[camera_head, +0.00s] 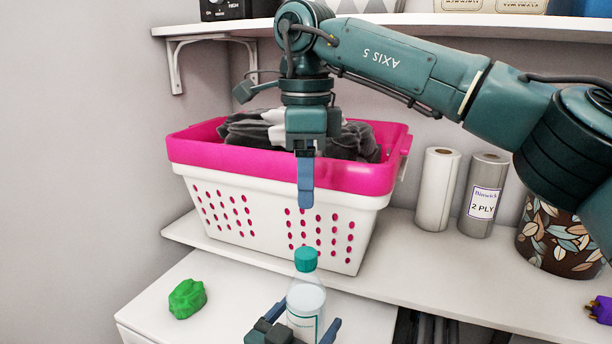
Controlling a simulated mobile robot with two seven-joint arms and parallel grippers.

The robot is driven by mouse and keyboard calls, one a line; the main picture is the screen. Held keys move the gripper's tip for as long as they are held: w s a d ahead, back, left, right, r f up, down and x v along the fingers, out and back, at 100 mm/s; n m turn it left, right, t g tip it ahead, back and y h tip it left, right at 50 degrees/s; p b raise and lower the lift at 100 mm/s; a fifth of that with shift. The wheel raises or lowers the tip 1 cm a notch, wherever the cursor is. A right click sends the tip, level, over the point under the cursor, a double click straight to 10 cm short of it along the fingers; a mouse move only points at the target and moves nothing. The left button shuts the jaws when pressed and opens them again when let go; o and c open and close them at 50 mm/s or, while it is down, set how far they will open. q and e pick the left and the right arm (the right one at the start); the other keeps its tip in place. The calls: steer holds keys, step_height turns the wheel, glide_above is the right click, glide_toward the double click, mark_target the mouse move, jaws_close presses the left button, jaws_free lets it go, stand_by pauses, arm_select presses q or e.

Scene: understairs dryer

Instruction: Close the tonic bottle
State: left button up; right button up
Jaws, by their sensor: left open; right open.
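The tonic bottle (306,298) stands upright near the bottom middle of the head view, clear with a pale label. A teal cap (305,260) sits on its neck; I cannot tell whether it is tight. My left gripper (304,322) is low at the bottle, open, with one finger on each side of the body; contact is unclear. My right gripper (305,205) points down above the cap, open and empty, with a visible gap to it. Its fingers line up almost edge-on, so one hides the other.
A pink and white laundry basket (225,210) with dark cloth stands behind. A green lump (187,298) lies left on the white surface (235,290). Paper rolls (437,190) and a leaf-patterned container (558,238) stand right. A purple object (600,309) is at the right edge.

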arm_select(q)
steer(key=b+v, duration=0.1)
steer(key=v, duration=1.2)
steer(key=shift+s, duration=0.15)
